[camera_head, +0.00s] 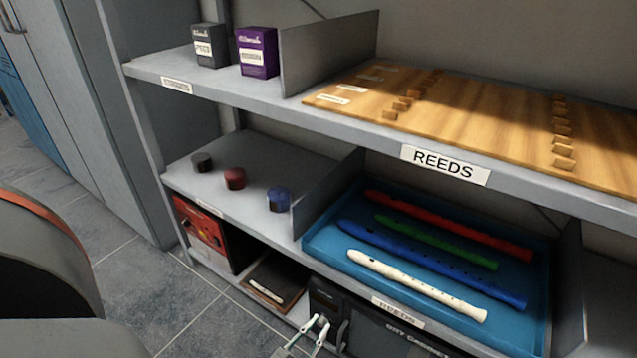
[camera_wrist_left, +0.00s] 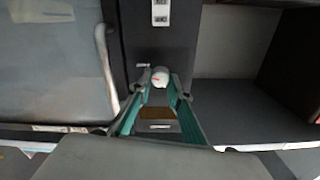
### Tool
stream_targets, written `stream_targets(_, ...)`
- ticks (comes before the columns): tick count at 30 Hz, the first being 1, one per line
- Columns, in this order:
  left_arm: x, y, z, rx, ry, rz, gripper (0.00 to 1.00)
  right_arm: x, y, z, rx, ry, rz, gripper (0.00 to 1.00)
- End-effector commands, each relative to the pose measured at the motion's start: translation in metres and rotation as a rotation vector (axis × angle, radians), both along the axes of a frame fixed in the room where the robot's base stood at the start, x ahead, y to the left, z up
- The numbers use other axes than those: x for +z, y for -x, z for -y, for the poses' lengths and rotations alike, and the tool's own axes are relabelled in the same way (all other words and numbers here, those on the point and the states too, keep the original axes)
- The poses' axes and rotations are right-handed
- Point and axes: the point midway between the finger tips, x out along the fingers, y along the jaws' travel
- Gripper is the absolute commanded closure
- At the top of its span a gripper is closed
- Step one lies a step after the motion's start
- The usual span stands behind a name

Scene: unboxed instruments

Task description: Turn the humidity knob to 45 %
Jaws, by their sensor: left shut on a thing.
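The black dry cabinet (camera_head: 385,337) stands on the lowest shelf, cut off by the bottom of the head view. In the left wrist view its dark control strip (camera_wrist_left: 135,35) carries a small light display (camera_wrist_left: 160,13), too small to read. A pale round knob (camera_wrist_left: 160,76) with a small red mark sits lower on that strip. My left gripper (camera_head: 319,322) is at the front of the cabinet. In the left wrist view its green-lined fingers (camera_wrist_left: 161,88) are shut on the knob, one on each side. The knob's setting cannot be read. My right gripper is out of view.
The cabinet's glass door (camera_wrist_left: 55,60) and handle (camera_wrist_left: 106,70) are close beside the gripper. A blue tray (camera_head: 316,242) of recorders is on the shelf above. A red box (camera_head: 200,237) and a brown case (camera_head: 268,285) are left of the cabinet.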

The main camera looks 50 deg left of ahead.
Motion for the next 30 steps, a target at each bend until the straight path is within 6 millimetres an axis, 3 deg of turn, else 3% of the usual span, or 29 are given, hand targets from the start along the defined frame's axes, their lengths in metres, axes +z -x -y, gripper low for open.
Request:
stream_targets(18, -0.003, 0.003, -0.002, 0.002, 0.525, 0.121, 1.00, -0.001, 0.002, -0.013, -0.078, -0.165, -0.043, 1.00)
stream_targets(30, -0.002, 0.002, -0.002, 0.001, 0.688, 0.162, 1.00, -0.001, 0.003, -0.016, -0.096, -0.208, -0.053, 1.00)
